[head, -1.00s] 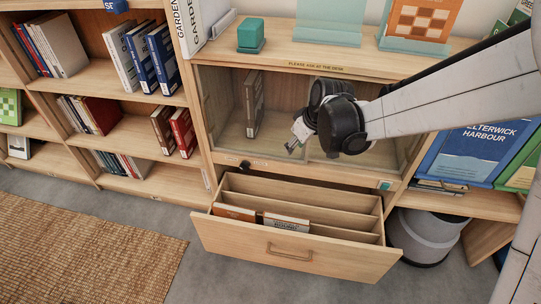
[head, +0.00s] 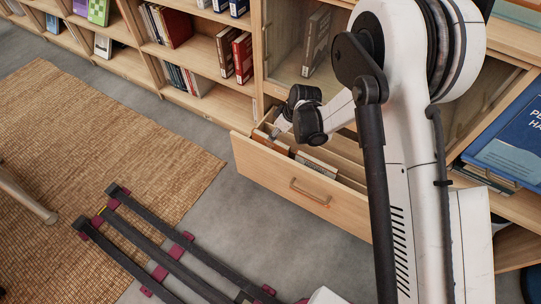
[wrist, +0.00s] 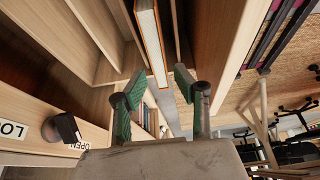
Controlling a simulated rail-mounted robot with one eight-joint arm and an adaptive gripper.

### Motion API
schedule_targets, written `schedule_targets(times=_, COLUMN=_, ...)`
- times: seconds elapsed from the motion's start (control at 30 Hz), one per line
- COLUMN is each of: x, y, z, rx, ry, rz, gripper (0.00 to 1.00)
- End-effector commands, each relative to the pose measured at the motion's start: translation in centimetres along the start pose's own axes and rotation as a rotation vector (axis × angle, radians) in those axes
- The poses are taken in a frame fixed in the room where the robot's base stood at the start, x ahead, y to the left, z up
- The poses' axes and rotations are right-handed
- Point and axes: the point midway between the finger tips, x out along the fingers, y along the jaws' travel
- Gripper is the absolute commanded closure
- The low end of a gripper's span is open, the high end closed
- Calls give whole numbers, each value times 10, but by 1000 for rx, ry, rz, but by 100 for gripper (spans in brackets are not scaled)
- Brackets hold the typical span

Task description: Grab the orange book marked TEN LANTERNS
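A book with an orange cover (head: 271,141) stands in the left part of the open drawer (head: 262,165). Its lettering cannot be read. In the wrist view the book (wrist: 151,42) shows as a pale block of pages with an orange edge. My gripper (wrist: 160,84) is open, with its green-padded fingers apart, one on each side of the book's line. The book's near end reaches to about the fingertips, and I cannot see contact. In the head view my gripper (head: 277,131) is low at the drawer's left end, partly hiding the book.
A white and brown book (head: 317,166) stands to the right in the same drawer. Wooden dividers and drawer walls (wrist: 235,45) run close beside my gripper. A glass-fronted case (head: 290,50) is above the drawer. Bare floor (head: 220,210) lies in front.

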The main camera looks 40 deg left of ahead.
Motion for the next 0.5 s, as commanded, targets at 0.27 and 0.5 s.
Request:
schedule_targets(times=0.27, x=52, y=1, z=2, rx=1, ry=0, rz=0, gripper=71)
schedule_targets(times=0.5, x=69, y=1, z=1, rx=1, ry=0, rz=1, gripper=71)
